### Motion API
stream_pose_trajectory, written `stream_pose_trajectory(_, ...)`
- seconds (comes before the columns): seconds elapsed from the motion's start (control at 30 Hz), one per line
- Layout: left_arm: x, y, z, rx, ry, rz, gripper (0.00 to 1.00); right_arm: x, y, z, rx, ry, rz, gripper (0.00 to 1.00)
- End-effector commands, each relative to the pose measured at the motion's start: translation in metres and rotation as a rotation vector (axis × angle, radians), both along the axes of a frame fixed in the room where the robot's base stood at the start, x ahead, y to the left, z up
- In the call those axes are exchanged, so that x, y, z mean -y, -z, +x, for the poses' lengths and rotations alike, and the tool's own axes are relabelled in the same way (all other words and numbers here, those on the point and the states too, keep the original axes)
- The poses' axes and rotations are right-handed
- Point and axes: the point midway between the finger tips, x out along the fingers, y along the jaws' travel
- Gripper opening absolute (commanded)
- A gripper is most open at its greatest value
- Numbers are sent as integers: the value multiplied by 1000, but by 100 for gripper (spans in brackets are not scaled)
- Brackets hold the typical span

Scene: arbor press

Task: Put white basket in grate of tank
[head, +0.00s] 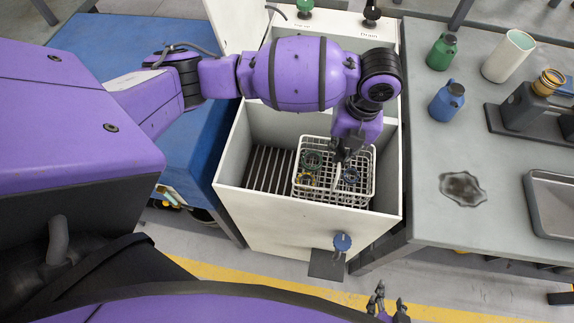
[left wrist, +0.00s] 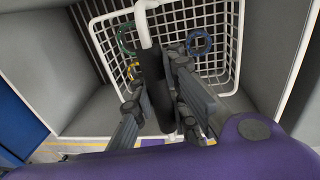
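The white basket (head: 333,199) is a wire basket inside the white tank (head: 300,216), over its right part. Several coloured rings, green, yellow and blue, lie in it. The slatted grate (head: 268,168) shows to the basket's left. Whether the basket rests on the grate or hangs just above it, I cannot tell. My left gripper (head: 346,155) points down into the tank at the basket's handle. In the left wrist view its fingers (left wrist: 160,105) close around the handle's dark grip (left wrist: 153,85). My right gripper (head: 386,303) is empty with fingers apart, at the bottom edge of the head view.
A grey table (head: 420,180) stands right of the tank with a green bottle (head: 442,52), a blue bottle (head: 447,101), a white cylinder (head: 508,56) and a dark stain. A blue-topped table (head: 190,135) is at left. A blue valve knob (head: 342,242) sticks out at the tank's front.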

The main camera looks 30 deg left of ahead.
Motion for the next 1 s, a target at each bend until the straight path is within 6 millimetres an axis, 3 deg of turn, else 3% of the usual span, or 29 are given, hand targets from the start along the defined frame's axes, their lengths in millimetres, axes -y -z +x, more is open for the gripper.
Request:
stream_pose_trajectory(0.4, 1, 59, 3, 11, 15, -1, 0, 2, 3, 0, 1, 2, -4, 40)
stream_pose_trajectory(0.63, 1, 74, 3, 12, 15, -2, 0, 2, 4, 0, 1, 3, -4, 40)
stream_pose_trajectory(0.83, 1, 100, 3, 11, 14, -1, 0, 3, 5, -1, -1, 3, -5, 40)
stream_pose_trajectory(1.0, 1, 102, 5, 15, 15, -1, 0, 3, 5, -1, 0, 3, -6, 40)
